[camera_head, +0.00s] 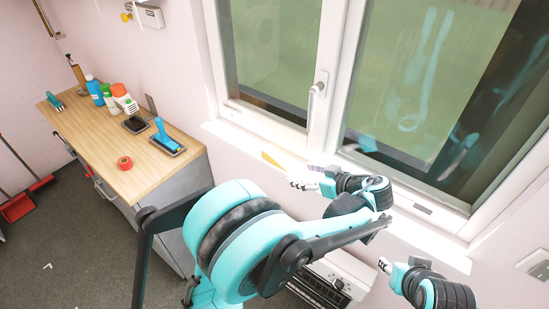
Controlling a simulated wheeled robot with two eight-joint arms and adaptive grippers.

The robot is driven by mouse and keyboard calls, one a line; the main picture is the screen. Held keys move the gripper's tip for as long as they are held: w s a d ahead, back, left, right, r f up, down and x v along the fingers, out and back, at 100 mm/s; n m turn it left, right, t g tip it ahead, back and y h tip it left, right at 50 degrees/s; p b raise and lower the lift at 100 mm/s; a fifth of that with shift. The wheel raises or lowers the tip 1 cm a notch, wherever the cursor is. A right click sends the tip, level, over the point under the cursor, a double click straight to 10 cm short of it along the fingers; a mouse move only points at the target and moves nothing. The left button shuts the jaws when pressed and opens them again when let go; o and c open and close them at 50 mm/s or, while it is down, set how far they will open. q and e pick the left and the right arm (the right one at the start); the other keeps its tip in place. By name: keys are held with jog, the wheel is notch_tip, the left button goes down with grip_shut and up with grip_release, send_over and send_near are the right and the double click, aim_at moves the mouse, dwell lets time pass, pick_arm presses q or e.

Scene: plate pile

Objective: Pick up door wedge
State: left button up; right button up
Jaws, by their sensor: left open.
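A thin yellow wedge-shaped piece, which looks like the door wedge (272,160), lies on the white window sill. My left gripper (298,183) is open at the sill, a short way right of the yellow piece and apart from it, with its fingers pointing left. Nothing shows between its fingers. A small purple item (316,168) lies on the sill just behind the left gripper. My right gripper (385,265) is low at the right, below the sill and well away from the wedge. Its fingers are too small to judge.
The window frame (318,90) rises right behind the sill. A white radiator (345,275) is below. A wooden-topped cabinet (85,130) at left holds bottles, a red tape roll (125,163) and a blue-handled brush (163,135). A red dustpan (18,207) is on the floor.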

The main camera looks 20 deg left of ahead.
aim_at(281, 159)
pick_arm(q)
jog(key=w+a, duration=0.2)
jog(key=a, duration=0.1)
jog(key=shift+a, duration=0.1)
jog(key=w+a, duration=0.1)
jog(key=a+b, duration=0.1)
jog(key=a, duration=0.1)
jog(key=w+a, duration=0.1)
jog(key=shift+w+a+f+b, duration=0.25)
jog(key=shift+w+f+b, duration=0.1)
jog(key=shift+b, duration=0.05)
jog(key=c, duration=1.3)
